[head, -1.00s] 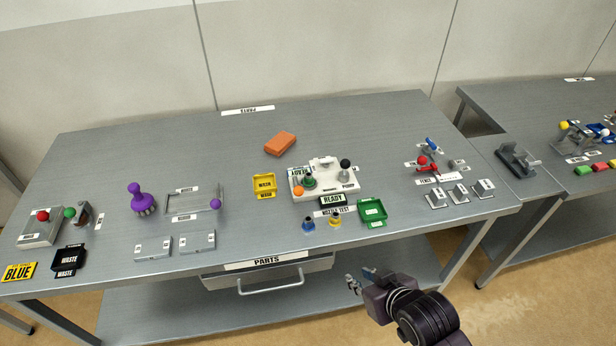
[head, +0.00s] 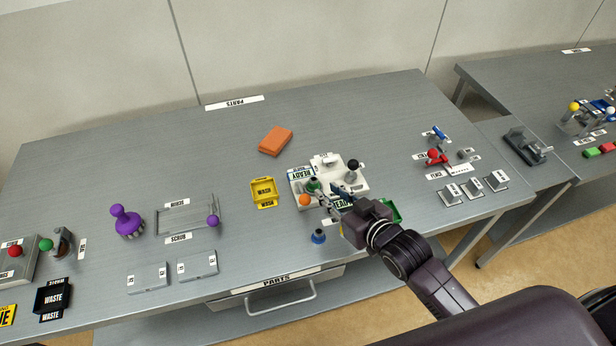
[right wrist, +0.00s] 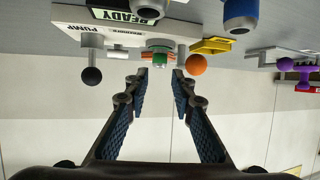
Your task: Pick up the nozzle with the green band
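The nozzle with the green band (head: 313,185) stands on the white pump station (head: 329,163), near its left front. In the right wrist view the green-banded nozzle (right wrist: 160,54) shows just beyond and between the fingertips. My right gripper (head: 335,195) is over the front of the station, just right of the nozzle in the head view. In the right wrist view the right gripper (right wrist: 159,78) is open, with nothing between its fingers. My left gripper is not in view.
An orange ball (head: 305,200) and a black ball knob (head: 353,164) flank the nozzle. A blue-banded nozzle (head: 318,237) stands in front. A yellow wash tray (head: 264,193) is left. A green tray (head: 396,211) is partly hidden by my arm. An orange block (head: 275,141) lies behind.

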